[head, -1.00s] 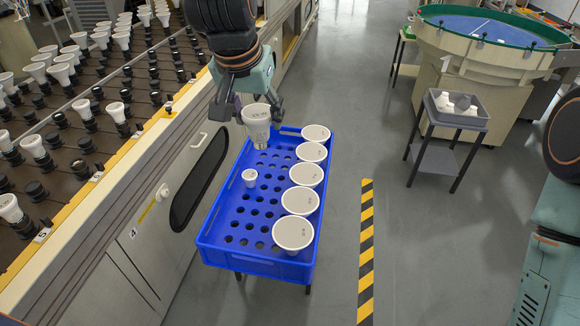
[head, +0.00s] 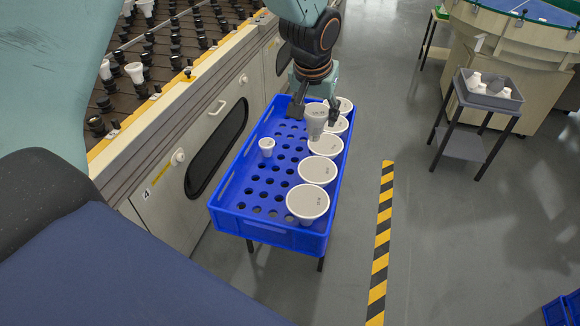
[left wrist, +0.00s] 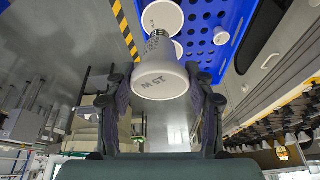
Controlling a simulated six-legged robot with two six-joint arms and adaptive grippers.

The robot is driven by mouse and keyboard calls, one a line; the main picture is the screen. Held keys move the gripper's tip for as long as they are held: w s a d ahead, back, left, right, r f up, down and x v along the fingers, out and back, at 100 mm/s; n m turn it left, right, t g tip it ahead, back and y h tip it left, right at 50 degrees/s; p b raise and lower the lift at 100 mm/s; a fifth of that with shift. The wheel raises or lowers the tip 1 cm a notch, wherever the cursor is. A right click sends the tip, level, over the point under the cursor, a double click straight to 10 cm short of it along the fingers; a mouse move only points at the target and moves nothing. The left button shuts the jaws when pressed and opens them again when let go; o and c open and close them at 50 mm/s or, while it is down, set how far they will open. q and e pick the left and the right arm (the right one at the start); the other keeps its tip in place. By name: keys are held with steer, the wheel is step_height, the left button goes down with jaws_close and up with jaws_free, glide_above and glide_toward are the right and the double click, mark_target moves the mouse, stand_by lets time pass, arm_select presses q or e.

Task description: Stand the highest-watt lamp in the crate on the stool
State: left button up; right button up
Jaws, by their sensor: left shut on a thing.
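My left gripper (head: 315,112) is shut on a white lamp (head: 316,122), held face up, base down, over the far right part of the blue crate (head: 229,222). The crate has a floor of round holes and stands on dark legs. Several wide lamps stand in a row along its right side, the nearest (head: 307,201) and another (head: 317,171) among them. A small lamp (head: 266,146) stands at its left. My right gripper is not in view.
A grey bin (head: 492,98) with white lamps stands on a dark-legged stand at right. A long bench with rows of sockets (head: 150,60) runs along the crate's left.

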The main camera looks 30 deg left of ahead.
arm_select(q)
steer(key=a+f+b, duration=0.3)
steer(key=a+f, duration=0.1)
steer(key=f, duration=0.5)
steer(key=w+a+f+n+b, duration=0.1)
steer(key=a+f+b, duration=0.2)
steer(key=f, duration=0.7)
steer(key=w+a+f+n+b, duration=0.1)
steer(key=a+f+b, duration=0.3)
steer(key=f, duration=0.6)
steer(key=shift+a+y+b, duration=0.3)
steer(key=shift+a+b, duration=0.05)
steer(key=shift+b, duration=0.1)
steer(key=shift+f, duration=0.1)
steer(key=shift+f, duration=0.1)
steer(key=shift+f+b, duration=0.35)
steer(key=shift+b, duration=0.15)
steer(key=shift+f+b, duration=1.4)
steer(key=shift+b, duration=0.2)
steer(key=o, duration=1.2)
steer(key=shift+o, duration=0.2)
